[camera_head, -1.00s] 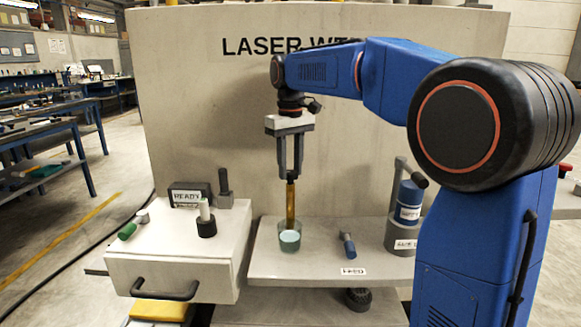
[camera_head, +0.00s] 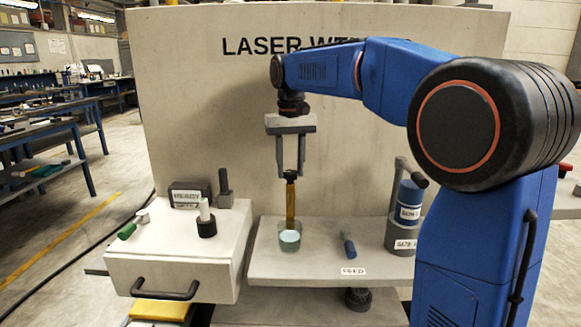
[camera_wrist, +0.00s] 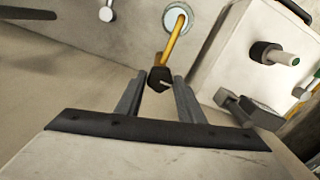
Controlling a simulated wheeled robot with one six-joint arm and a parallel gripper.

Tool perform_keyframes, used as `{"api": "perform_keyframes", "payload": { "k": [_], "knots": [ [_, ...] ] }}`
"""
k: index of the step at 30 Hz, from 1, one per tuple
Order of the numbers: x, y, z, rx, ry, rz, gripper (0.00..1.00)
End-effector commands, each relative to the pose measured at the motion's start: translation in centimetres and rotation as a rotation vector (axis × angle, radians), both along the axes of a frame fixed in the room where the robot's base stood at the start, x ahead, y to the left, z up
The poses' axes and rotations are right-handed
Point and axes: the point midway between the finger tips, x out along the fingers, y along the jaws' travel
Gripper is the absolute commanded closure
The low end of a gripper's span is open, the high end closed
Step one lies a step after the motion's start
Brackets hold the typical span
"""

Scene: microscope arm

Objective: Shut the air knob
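My gripper (camera_head: 290,172) is open above the shelf, fingers pointing down. A yellow rod with a black top (camera_head: 291,200) stands between and below its fingertips, its lower end in a small glass cup (camera_head: 289,238) with pale blue contents. In the wrist view the rod's black end (camera_wrist: 160,78) lies between the spread fingers, with gaps on both sides. No knob is readably marked as air. A black ribbed knob (camera_head: 358,298) sits under the shelf. A black knob with a white post (camera_head: 206,222) stands on the left box; it also shows in the wrist view (camera_wrist: 272,53).
The white box (camera_head: 180,262) with a drawer handle stands left of the shelf (camera_head: 320,262). A small blue-handled lever (camera_head: 347,244) and a labelled blue cylinder (camera_head: 409,203) stand right of the cup. A tall panel rises behind.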

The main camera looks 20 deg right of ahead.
Motion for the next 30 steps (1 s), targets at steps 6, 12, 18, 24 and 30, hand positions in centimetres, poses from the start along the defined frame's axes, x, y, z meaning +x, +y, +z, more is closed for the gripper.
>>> {"api": "perform_keyframes", "payload": {
  "k": [6,12,18,24,30],
  "knots": [
    [0.0,0.0,0.0,0.0,0.0,0.001,0.5],
    [0.0,0.0,0.3,0.0,-0.001,0.001,0.5],
    [0.1,0.0,2.5,0.0,-0.002,0.001,0.5],
    [0.1,0.0,6.5,0.001,-0.003,0.001,0.5],
    [0.1,0.0,10.5,0.001,-0.003,0.001,0.5]
  ]
}}
